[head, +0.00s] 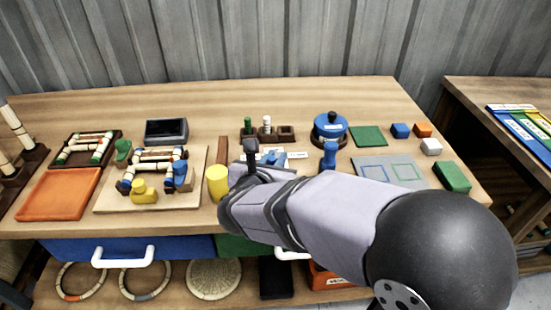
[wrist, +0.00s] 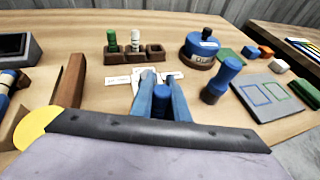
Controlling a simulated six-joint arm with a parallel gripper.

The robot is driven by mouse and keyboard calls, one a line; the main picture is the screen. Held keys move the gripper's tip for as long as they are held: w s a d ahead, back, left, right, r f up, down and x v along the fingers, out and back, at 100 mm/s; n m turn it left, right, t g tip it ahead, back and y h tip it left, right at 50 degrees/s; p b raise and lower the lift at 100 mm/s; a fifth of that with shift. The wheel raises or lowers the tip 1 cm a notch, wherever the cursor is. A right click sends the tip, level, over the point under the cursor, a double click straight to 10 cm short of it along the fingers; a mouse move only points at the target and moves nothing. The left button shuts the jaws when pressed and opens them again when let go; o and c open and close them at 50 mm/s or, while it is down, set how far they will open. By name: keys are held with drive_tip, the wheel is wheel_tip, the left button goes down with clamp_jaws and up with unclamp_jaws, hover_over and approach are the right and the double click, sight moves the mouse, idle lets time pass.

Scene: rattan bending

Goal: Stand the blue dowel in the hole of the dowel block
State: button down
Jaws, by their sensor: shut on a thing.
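My gripper (wrist: 158,80) is shut on the blue dowel (wrist: 162,99), whose rounded end shows between the two blue fingers in the wrist view. Its lower part is hidden. The brown dowel block (head: 287,132) stands at the back of the table, and also shows in the wrist view (wrist: 155,51). A green dowel (wrist: 112,39) stands at its left and a white dowel (wrist: 135,42) in its middle; the right-hand place looks empty. My gripper is in front of the block and apart from it. In the head view my arm hides much of the gripper.
A blue round pot (head: 330,130) stands right of the block, with a blue cylinder on a dark foot (wrist: 228,71) before it. A white card (wrist: 172,77) lies beyond the fingertips. A brown bar (wrist: 70,83) and a yellow cylinder (head: 217,182) are at the left.

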drive_tip(key=shift+f+b, duration=0.25)
drive_tip(key=shift+b, duration=0.05)
drive_tip(key=c, duration=1.6)
unclamp_jaws()
drive_tip(key=shift+c, duration=0.2)
drive_tip(key=shift+r, duration=0.1)
wheel_tip(320, 180, up, 9)
drive_tip(key=p, duration=0.6)
